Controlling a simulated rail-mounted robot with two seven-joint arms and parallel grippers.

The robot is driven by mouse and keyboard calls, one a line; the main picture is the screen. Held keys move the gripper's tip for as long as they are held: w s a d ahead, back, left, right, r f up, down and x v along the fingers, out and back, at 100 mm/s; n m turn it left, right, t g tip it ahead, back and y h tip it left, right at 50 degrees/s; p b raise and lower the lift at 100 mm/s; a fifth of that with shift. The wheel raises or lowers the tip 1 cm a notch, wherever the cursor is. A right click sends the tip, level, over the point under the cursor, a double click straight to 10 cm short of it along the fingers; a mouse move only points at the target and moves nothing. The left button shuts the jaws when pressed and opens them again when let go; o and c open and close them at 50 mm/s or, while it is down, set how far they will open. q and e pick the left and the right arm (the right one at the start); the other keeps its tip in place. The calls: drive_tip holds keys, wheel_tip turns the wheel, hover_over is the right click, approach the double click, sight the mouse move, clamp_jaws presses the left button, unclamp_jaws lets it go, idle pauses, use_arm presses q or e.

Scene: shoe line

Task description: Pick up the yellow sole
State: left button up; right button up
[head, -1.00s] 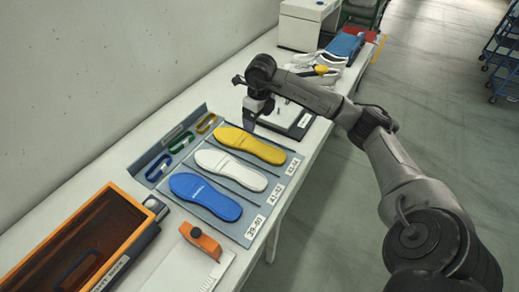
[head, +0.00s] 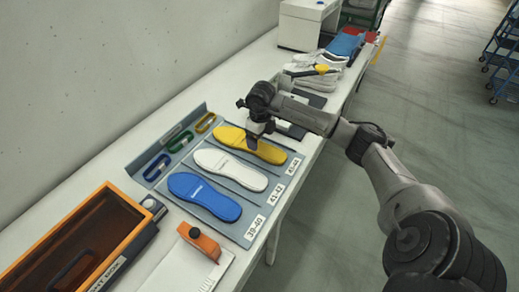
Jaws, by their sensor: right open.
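The yellow sole (head: 229,137) lies flat in the far slot of the grey sole tray (head: 191,211). My right gripper (head: 252,144) points down over the middle of the yellow sole and hides a small part of it. The gripper is open, with nothing seen between its fingers. Whether the fingertips touch the sole I cannot tell. A white sole (head: 231,169) and a blue sole (head: 205,196) lie in the nearer slots. My left gripper is not in view.
Blue, green and yellow rings (head: 205,122) lie along the tray's wall side. An orange-framed box (head: 130,240) and an orange-handled tool (head: 200,243) are nearer.

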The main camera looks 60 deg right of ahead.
sight(260, 147)
wheel_tip(260, 147, down, 5)
drive_tip(key=shift+w+r+b, duration=0.1)
drive_tip(key=shift+b, duration=0.4)
drive_tip(key=shift+c, duration=0.4)
drive_tip(key=c, duration=0.8)
